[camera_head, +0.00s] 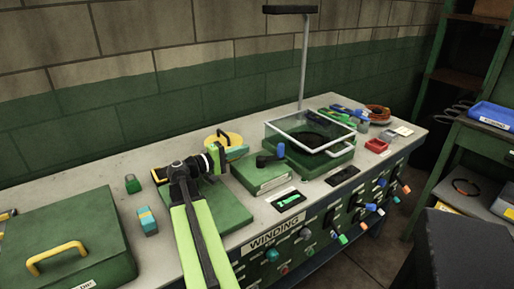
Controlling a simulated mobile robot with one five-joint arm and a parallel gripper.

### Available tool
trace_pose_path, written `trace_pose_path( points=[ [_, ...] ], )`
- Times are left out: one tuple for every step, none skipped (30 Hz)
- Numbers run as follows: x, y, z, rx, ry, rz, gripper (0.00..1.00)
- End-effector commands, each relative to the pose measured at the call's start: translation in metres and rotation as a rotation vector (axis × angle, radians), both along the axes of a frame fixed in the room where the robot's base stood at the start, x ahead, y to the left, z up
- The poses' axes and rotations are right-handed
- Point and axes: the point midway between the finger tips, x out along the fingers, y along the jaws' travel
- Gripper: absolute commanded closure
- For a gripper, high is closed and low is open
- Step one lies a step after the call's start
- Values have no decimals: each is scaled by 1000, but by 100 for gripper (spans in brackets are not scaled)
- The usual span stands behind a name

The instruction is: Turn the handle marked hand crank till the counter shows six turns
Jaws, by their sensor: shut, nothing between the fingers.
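A low green box (258,176) stands on the bench right of my gripper. A black crank arm (266,160) with an upright blue knob (281,150) sits on its top. A small pale label (273,183) is on its front, too small to read, so I cannot confirm it says hand crank. I cannot make out a counter or its number. My gripper (238,153) is shut and empty, left of the crank and apart from the blue knob. It points right, above the bench.
A clear-lidded green case (330,160) stands just right of the crank box. A yellow round thing (224,139) is behind my gripper. A large green box with a yellow handle (55,255) fills the left. Several coloured knobs line the bench front marked WINDING (275,238).

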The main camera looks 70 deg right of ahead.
Motion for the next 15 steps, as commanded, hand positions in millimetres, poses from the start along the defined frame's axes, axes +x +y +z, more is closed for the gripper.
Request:
trace_pose_path(
  points=[
    [4, 5, 0, 0, 0, 1, 100],
    [6, 7, 0, 0, 0, 1, 100],
    [8, 9, 0, 0, 0, 1, 100],
    [9, 11, 0, 0, 0, 0, 100],
    [10, 11, 0, 0, 0, 0, 100],
    [10, 12, 0, 0, 0, -1, 100],
    [10, 12, 0, 0, 0, -1, 100],
    [10, 12, 0, 0, 0, -4, 100],
    [12, 9, 1, 0, 0, -21, 100],
    [14, 7, 1, 0, 0, -43, 100],
    [16, 5, 2, 0, 0, -67, 100],
    [17, 4, 3, 0, 0, -98, 100],
    [16, 4, 3, 0, 0, -116, 100],
    [16, 4, 3, -1, 0, -129, 100],
    [15, 5, 3, -1, 0, -138, 100]
  ],
)
